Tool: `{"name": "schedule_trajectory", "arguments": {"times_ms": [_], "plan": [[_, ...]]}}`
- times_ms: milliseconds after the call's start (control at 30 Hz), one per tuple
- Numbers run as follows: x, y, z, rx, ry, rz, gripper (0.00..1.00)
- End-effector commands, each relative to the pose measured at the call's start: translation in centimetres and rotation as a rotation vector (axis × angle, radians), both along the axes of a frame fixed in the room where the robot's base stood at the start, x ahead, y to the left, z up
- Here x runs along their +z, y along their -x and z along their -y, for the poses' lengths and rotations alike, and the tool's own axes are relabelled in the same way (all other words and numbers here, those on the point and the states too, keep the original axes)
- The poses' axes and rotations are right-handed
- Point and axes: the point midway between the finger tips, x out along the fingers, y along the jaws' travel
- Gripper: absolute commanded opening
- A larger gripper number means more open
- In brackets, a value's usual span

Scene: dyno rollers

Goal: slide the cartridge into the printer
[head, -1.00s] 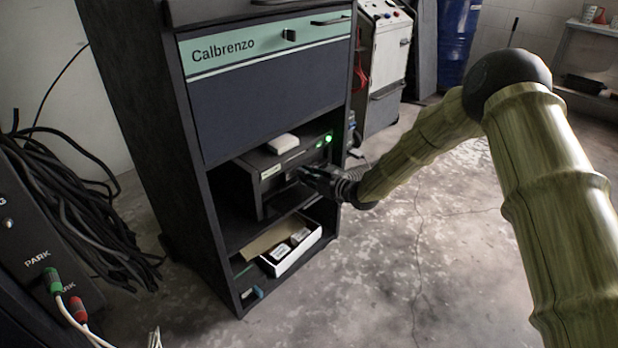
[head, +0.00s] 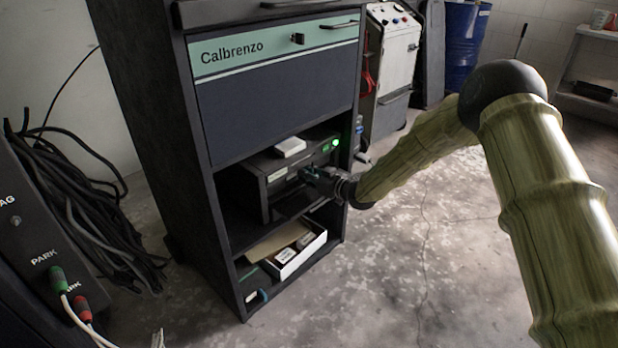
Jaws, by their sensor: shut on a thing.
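The printer (head: 262,190) is a dark box on the middle shelf of the Calbrenzo cabinet, with a green light lit at its right side. My gripper (head: 312,178) is at the printer's front face, close to its slot area. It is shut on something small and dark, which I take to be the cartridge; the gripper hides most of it. I cannot tell how far it is inside the printer.
The dark cabinet (head: 275,110) has side walls and a shelf above the printer. A white pad (head: 290,147) lies on the printer. An open carton (head: 301,252) with small boxes stands on the lower shelf. Cables (head: 85,215) hang at the left. The floor in front is clear.

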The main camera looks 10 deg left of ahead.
Motion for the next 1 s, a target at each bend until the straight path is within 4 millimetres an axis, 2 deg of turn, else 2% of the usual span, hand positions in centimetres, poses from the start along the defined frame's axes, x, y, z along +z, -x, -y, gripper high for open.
{"name": "schedule_trajectory", "arguments": {"times_ms": [767,800,900,1000], "plan": [[0.1,-1.3,-1.9,0.001,-0.001,0.000,0.00],[0.1,-1.3,-1.8,0.000,-0.001,0.001,0.19],[0.1,-1.3,-1.9,0.001,-0.002,0.001,0.37],[0.1,-1.3,-1.9,0.001,-0.002,0.001,0.37]]}}
